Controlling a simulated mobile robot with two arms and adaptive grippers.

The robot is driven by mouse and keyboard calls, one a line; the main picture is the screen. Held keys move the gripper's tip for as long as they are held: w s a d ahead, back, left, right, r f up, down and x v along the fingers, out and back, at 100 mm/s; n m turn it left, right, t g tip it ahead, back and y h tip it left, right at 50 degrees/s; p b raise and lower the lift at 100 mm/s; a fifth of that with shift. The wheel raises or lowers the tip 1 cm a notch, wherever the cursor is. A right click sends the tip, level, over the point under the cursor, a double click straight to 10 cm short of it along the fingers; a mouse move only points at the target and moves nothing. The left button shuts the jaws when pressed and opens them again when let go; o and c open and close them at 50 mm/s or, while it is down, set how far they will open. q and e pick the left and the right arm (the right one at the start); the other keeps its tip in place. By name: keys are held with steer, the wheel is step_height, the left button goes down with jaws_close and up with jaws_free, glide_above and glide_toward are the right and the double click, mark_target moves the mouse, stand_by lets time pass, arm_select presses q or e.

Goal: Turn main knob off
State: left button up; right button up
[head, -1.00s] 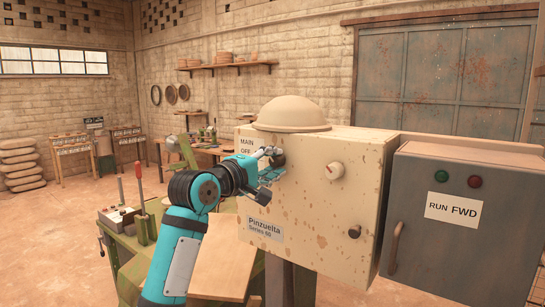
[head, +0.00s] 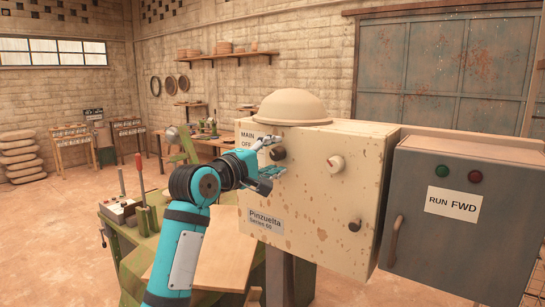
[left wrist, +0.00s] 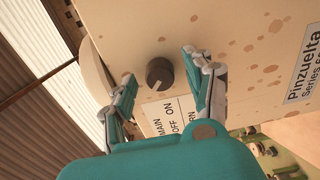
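The main knob (head: 278,154) is a dark round knob on the front of the beige spotted control box (head: 310,230), by a white MAIN OFF label. In the left wrist view the knob (left wrist: 159,72) lies just ahead of the fingertips, between their lines, with the MAIN OFF ON label (left wrist: 172,120) beside it. My left gripper (head: 266,159) is open and empty in front of the knob, one finger above and one below it. In the left wrist view its fingers (left wrist: 160,68) stand wide apart, with no clear contact. The knob's exact pointer setting is hard to read. My right gripper is out of view.
A green machine with levers (head: 140,190) stands left of my arm.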

arm_select(q)
steer(key=shift+s, duration=0.1)
steer(key=v, duration=1.2)
